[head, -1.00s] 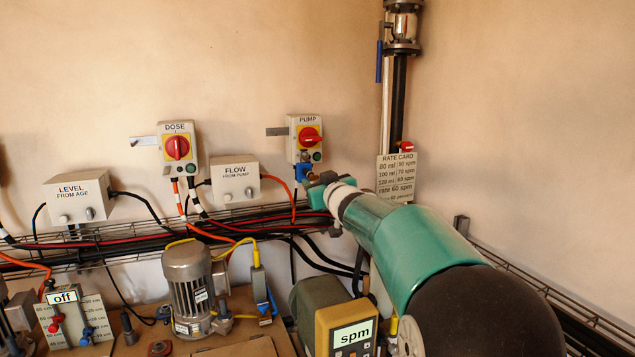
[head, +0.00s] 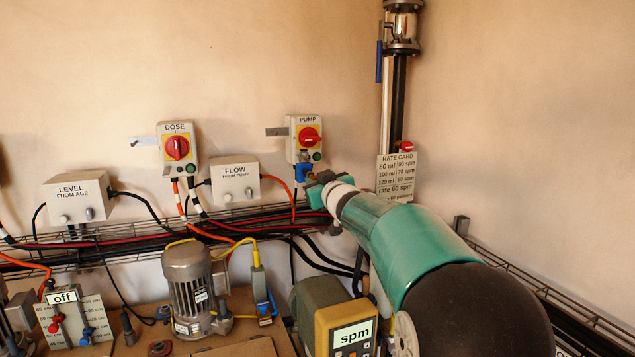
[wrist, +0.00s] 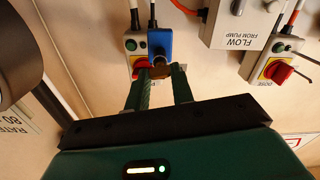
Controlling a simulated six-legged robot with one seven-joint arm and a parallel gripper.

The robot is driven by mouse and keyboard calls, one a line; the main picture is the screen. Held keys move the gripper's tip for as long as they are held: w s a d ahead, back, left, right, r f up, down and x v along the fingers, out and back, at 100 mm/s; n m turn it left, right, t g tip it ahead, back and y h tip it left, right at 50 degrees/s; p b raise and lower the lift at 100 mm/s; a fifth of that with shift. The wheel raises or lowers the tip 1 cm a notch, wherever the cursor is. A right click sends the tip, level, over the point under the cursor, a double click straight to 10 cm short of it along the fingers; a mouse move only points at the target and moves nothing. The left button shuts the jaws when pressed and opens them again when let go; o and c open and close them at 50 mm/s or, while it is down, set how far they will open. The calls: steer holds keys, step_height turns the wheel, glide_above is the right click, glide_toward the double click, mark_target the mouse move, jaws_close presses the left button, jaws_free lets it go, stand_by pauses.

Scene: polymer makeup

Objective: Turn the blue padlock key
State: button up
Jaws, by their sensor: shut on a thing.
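The blue padlock (head: 302,172) hangs below the red and yellow switch of the PUMP box (head: 304,140) on the back wall. It also shows in the wrist view (wrist: 160,42), which looks up at it with the boxes upside down. The brass-coloured key (wrist: 161,71) sits at the padlock's near end, between my green fingers. My gripper (wrist: 160,76) is shut on the key. In the head view my gripper (head: 313,181) is right at the padlock, and the key is too small to make out there.
A rate card (head: 396,177) hangs to the right beside a vertical pipe. The FLOW box (head: 235,180) and DOSE box (head: 178,147) are on the wall to the left. A wire cable tray (head: 235,221) runs below. Motors and a yellow spm display (head: 346,330) stand in front.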

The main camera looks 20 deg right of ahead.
steer(key=shift+n, duration=7.6)
steer(key=o, duration=1)
steer(key=s, duration=1.3)
steer(key=shift+s, duration=0.4)
